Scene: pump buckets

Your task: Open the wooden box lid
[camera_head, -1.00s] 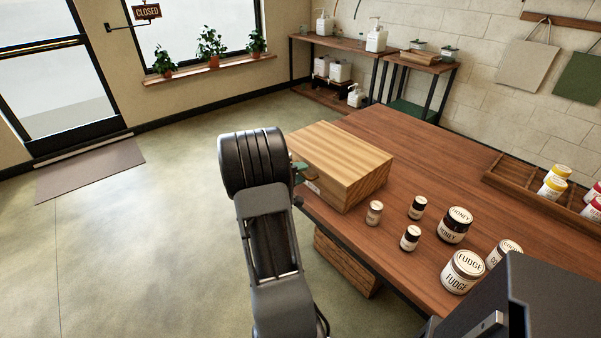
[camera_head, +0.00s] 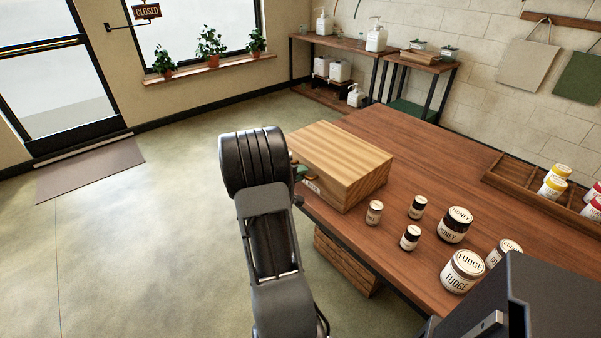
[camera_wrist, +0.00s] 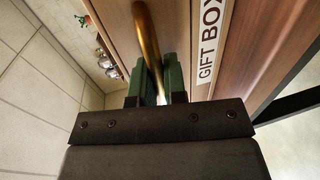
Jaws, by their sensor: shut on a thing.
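The wooden box (camera_head: 338,165) sits at the table's left corner, its lid (camera_head: 340,150) lying flat and closed. In the wrist view its wooden front (camera_wrist: 118,30) carries a white "GIFT BOX" label (camera_wrist: 210,40) beside a curved brass handle (camera_wrist: 148,35). My gripper's green fingers (camera_wrist: 155,85) are shut on the brass handle, one on each side of it. In the head view my gripper (camera_head: 301,171) is at the box's left front side, mostly hidden behind my own arm.
On the wooden table (camera_head: 440,170), small jars (camera_head: 410,238), a honey jar (camera_head: 455,224) and a fudge jar (camera_head: 462,271) stand in front of the box. A divided wooden tray (camera_head: 525,187) is at the right. Open floor (camera_head: 150,240) lies to the left.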

